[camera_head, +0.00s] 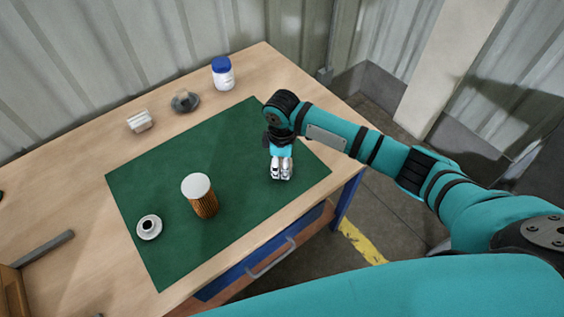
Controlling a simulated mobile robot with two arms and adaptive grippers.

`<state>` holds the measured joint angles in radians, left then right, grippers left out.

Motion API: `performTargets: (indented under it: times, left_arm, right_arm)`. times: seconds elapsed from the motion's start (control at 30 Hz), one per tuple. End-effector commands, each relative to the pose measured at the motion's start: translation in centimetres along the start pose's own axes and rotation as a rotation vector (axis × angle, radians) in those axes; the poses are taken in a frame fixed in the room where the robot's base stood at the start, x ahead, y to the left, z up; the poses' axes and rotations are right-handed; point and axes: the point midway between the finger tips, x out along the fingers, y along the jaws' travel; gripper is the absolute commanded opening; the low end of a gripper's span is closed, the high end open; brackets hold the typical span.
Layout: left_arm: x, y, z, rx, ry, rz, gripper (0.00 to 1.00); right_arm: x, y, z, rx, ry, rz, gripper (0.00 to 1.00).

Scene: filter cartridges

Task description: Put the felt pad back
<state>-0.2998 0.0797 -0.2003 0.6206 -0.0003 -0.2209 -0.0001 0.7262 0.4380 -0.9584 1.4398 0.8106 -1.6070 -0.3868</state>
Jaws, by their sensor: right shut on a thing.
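My right gripper (281,174) is low over the right part of the green mat (142,200), its fingers pointing down. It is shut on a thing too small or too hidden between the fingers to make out. A pleated orange-brown filter cartridge (206,207) with a pale, flat round top (196,186) stands upright on the mat, left of the gripper and apart from it. I cannot tell for sure which thing is the felt pad. My left gripper is not in view.
Behind the mat stand a white block-like object (139,121), a grey dish-like object (185,103) and a blue-lidded white jar (222,76). A grey bar (48,247) lies far left.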

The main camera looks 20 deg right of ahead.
Motion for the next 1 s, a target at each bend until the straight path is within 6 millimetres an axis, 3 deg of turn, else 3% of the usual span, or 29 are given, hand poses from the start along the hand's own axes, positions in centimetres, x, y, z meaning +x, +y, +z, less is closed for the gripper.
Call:
performTargets:
  times: [0.37,0.4,0.57,0.87,1.0]
  left_arm:
    - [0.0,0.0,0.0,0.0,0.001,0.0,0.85]
    - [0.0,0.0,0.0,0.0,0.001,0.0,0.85]
    - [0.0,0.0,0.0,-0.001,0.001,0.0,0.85]
    - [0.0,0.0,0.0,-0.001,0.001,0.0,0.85]
    - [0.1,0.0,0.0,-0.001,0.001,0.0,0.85]
  right_arm:
    - [0.5,-0.1,0.0,0.0,0.001,-0.001,0.11]
    - [0.5,-0.1,-0.1,0.0,0.001,-0.001,0.45]
    - [0.5,-0.1,0.0,0.0,0.001,-0.001,0.65]
    - [0.2,0.0,0.0,0.0,0.001,0.0,0.65]
    - [-1.3,0.1,-0.1,0.001,0.004,0.002,0.65]
